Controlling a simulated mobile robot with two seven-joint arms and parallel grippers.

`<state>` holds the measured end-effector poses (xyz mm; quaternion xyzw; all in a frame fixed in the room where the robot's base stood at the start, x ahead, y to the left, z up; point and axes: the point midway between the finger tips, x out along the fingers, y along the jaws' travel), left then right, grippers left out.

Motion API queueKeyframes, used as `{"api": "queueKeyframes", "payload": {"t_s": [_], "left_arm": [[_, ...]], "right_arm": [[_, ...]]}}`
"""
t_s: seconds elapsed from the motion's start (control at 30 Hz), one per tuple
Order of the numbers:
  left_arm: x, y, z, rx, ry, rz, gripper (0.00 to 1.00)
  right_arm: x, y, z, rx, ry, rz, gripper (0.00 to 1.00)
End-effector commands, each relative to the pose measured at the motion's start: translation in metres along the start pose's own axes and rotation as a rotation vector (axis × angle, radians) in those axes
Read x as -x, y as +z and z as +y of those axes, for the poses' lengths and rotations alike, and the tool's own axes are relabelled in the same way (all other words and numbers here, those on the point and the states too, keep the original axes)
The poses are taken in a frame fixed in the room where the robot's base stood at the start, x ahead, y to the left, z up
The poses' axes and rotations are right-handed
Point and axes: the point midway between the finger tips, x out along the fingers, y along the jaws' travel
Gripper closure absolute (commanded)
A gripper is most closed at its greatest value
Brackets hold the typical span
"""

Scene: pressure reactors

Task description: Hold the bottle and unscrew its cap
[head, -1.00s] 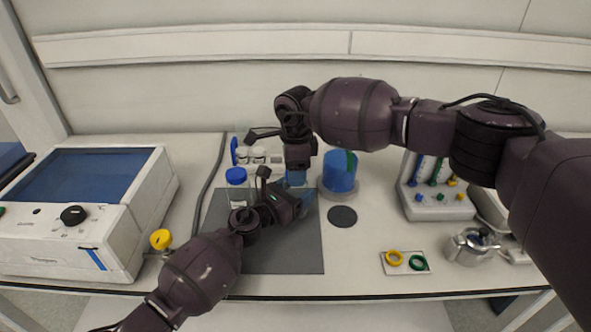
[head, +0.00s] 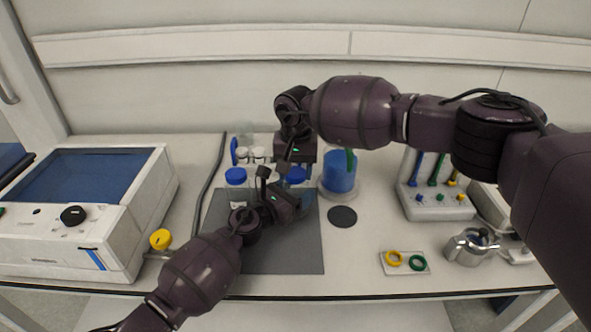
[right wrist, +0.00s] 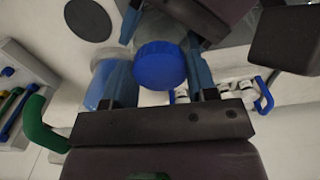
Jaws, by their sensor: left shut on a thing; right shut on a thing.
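The bottle's blue cap (head: 297,175) shows above the back right of the dark mat (head: 285,258), and it also shows in the right wrist view (right wrist: 160,65). The clear bottle body is mostly hidden behind my left gripper (head: 280,190), which comes in from the front left and is shut on it. My right gripper (head: 297,165) reaches down from above and is shut on the cap. In the right wrist view, the blue fingers of my right gripper (right wrist: 160,85) stand on either side of the cap. The thread under the cap is hidden.
A second blue-capped bottle (head: 236,177) stands close left. A blue-filled vessel (head: 339,172) stands close right, with a dark disc (head: 342,216) before it. White-capped vials (head: 257,154) are behind. A white instrument (head: 75,235) fills the left; a ring plate (head: 405,263) lies front right.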

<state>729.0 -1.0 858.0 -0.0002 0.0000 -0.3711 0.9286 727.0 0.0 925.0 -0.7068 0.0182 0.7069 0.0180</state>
Motion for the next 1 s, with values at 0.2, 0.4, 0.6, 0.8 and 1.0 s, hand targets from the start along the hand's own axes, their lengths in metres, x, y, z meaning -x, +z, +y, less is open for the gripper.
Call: {"api": "queueKeyframes", "payload": {"t_s": [0.2,0.4,0.6,0.8,1.0], "left_arm": [[0.0001,-0.0002,0.0,0.0,0.0,0.0,0.98],[0.0,-0.0002,-0.0001,0.0,0.0,0.0,0.98],[0.0,-0.0002,-0.0001,0.0,0.0,0.0,0.98],[0.0001,-0.0001,0.0,0.0,0.0,0.0,0.98],[0.0001,-0.0001,0.0,0.0,0.0,0.0,0.98]], "right_arm": [[0.0002,-0.0002,0.0002,0.056,0.0,0.0,0.76],[0.0003,-0.0002,0.0002,0.058,0.0,0.001,0.76],[0.0002,-0.0002,0.0002,0.057,0.0,0.0,0.76],[0.0017,-0.0003,0.0001,0.057,0.0,0.001,0.76],[0.0069,-0.0002,0.0,0.057,0.0,0.001,0.76]]}}
